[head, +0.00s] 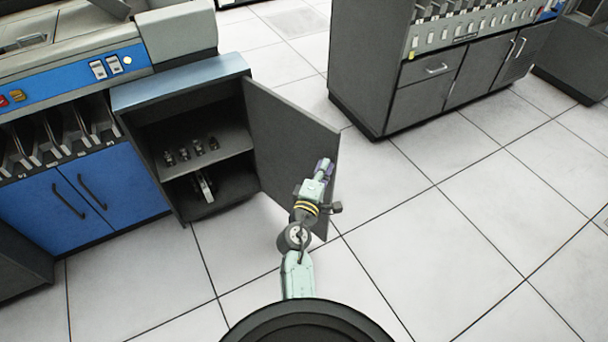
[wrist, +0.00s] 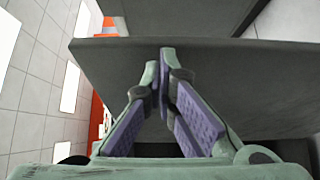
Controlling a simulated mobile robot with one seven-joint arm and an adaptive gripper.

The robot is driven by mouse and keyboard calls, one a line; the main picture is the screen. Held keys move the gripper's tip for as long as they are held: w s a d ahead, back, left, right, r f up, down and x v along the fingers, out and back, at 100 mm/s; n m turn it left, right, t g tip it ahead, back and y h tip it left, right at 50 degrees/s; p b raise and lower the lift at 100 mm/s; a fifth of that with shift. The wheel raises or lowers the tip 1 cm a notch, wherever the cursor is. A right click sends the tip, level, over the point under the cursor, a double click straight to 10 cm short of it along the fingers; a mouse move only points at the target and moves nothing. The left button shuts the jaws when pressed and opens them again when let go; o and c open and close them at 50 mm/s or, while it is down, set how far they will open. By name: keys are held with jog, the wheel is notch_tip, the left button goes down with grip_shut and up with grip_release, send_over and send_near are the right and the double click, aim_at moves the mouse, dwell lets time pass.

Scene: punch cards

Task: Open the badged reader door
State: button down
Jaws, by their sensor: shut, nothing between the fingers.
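A dark grey cabinet door (head: 290,145) stands swung wide open from the right side of a low cabinet (head: 185,93) in the head view. I see no badge on the side facing me. My gripper (head: 325,165) is at the door's outer, free edge, in front of its inner face. In the wrist view, my gripper (wrist: 164,68) has its purple-padded fingers together and empty. The dark panel (wrist: 235,80) lies right beyond the fingertips; I cannot tell whether they touch it.
The open cabinet has a shelf (head: 215,148) with several small dark items. Blue doors (head: 75,205) with black handles stand to its left. A grey cabinet bank (head: 440,85) stands at the back right. The tiled floor (head: 450,240) to the right is clear.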

jog(key=shift+w+d, duration=0.95)
jog(key=shift+d, duration=0.1)
